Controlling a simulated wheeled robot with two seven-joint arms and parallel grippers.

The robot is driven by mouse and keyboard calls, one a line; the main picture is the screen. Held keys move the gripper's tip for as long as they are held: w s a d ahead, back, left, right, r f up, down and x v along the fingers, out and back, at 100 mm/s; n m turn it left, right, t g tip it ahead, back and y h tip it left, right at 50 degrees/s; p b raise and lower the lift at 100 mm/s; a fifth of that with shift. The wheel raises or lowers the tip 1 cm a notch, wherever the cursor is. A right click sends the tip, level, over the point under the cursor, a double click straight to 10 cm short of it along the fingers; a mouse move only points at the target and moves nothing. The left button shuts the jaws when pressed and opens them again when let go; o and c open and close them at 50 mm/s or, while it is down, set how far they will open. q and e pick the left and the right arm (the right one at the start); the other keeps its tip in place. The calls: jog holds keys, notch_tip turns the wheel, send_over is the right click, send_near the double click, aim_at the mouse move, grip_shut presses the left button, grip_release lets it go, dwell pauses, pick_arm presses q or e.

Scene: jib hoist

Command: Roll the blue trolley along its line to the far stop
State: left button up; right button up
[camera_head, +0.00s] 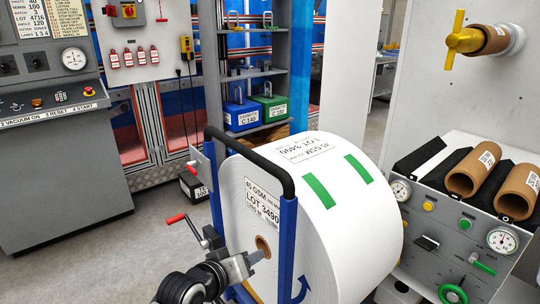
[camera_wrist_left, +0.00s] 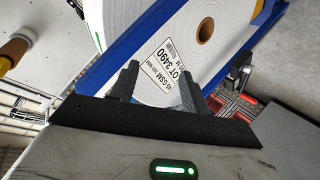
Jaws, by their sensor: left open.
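The blue trolley (camera_head: 287,240) has blue uprights and a black handle bar (camera_head: 250,155) across its top. It carries a big white paper roll (camera_head: 340,225) labelled LOT 3490, with green marks on it. My left gripper (camera_head: 258,259) is open and empty, at the near side of the trolley in front of the roll's end face. In the left wrist view its two fingers (camera_wrist_left: 157,90) point at the roll's label, with blue trolley frame (camera_wrist_left: 115,63) beyond them. I cannot tell whether they touch anything. My right gripper is not in view. I cannot make out the line or the far stop.
A crank with a red grip (camera_head: 176,218) sticks out left of the trolley. A grey control console (camera_head: 60,180) stands at the left, a shelf rack (camera_head: 245,75) behind. A panel with gauges and brown tubes (camera_head: 462,180) is close at the right. Grey floor lies open at the left.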

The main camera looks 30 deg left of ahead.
pick_arm(q)
jog(key=w+a+r+n+t, duration=0.1)
jog(key=w+a+r+n, duration=0.35)
jog(key=r, duration=0.25)
jog(key=n+t, duration=0.2)
jog(key=n, duration=0.3)
send_near(252, 152)
jog(key=x, duration=0.4)
jog(key=a+x, duration=0.1)
jog(key=x, duration=0.3)
jog(key=f+x, duration=0.1)
jog(key=x, duration=0.4)
jog(key=shift+a+f, duration=0.1)
jog(key=shift+a, duration=0.25)
grip_shut()
